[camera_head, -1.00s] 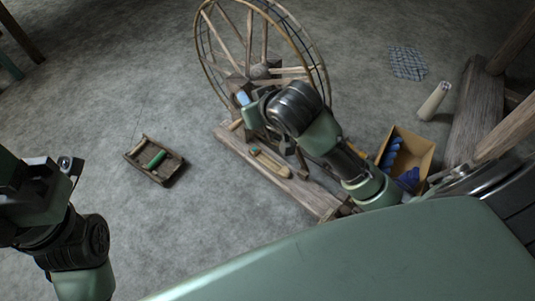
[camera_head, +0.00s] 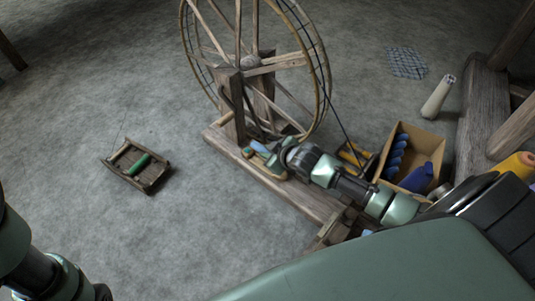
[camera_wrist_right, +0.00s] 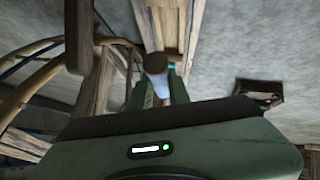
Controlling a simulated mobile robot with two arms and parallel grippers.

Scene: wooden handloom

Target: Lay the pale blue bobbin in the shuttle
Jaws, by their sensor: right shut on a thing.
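The pale blue bobbin (camera_head: 259,147) is in my right gripper (camera_head: 273,152), which is shut on it. In the right wrist view the bobbin (camera_wrist_right: 157,77) has a dark brown end and sticks out between the fingers. My left gripper is out of view.
The spinning wheel (camera_head: 238,110) stands close beside the right gripper, on its base plank (camera_head: 305,200). A dark tray (camera_head: 128,160) with a green bobbin lies at left. A box (camera_head: 426,146) with blue bobbins and yellow ones beside it are at right.

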